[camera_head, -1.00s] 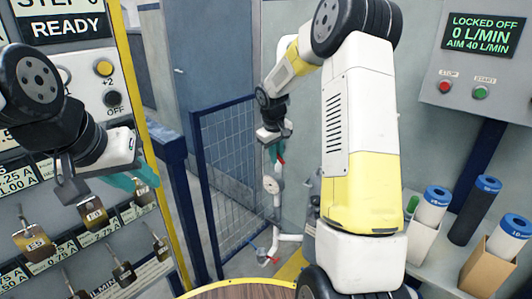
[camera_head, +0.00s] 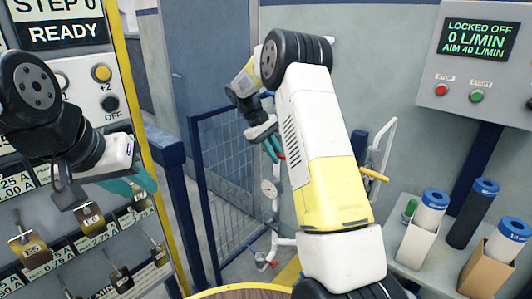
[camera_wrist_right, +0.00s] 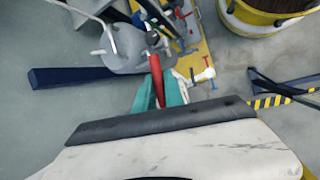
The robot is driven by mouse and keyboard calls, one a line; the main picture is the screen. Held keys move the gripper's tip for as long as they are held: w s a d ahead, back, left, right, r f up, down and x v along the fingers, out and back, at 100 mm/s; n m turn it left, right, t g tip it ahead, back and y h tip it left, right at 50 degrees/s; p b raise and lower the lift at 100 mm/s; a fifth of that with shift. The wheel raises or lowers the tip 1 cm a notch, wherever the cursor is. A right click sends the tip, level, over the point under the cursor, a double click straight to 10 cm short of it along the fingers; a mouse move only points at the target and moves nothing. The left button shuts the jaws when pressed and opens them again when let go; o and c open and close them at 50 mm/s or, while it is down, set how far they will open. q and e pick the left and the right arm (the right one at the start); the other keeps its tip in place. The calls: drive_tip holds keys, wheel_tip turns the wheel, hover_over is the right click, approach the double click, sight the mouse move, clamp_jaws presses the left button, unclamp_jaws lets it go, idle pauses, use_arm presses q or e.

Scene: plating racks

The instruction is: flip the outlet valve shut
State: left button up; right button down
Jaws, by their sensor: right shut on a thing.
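My right gripper (camera_head: 273,150) has its teal fingers shut on a red lever (camera_head: 281,151), above the round gauge (camera_head: 268,188) on the white upright pipe. The right wrist view shows the red lever (camera_wrist_right: 157,80) between the teal fingers (camera_wrist_right: 160,95), its far end close to a grey rounded body (camera_wrist_right: 125,48). I cannot tell the valve body under the lever, or whether this valve is open or shut. My left gripper (camera_head: 142,187) is at the left by the tagged panel, away from the valve; its finger gap is unclear.
A blue mesh fence (camera_head: 225,160) stands left of the pipe. Small red and blue handles (camera_head: 265,263) sit low on the pipework. A yellow handle (camera_head: 375,173) shows right of my arm. The control box (camera_head: 470,65) reads LOCKED OFF, 0 L/MIN. Blue-capped cylinders (camera_head: 432,205) stand on the right shelf.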

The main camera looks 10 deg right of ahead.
idle(0.3)
drive_tip(key=c, duration=1.4)
unclamp_jaws()
drive_tip(key=shift+c, duration=0.2)
drive_tip(key=w+a+r, duration=0.2)
drive_tip(key=a, duration=0.4)
drive_tip(key=w+a+r, duration=0.2)
drive_tip(key=w+a, duration=0.1)
drive_tip(key=a, duration=0.4)
drive_tip(key=shift+w+a+r, duration=0.15)
drive_tip(key=shift+a+r, duration=0.05)
drive_tip(key=shift+r, duration=0.05)
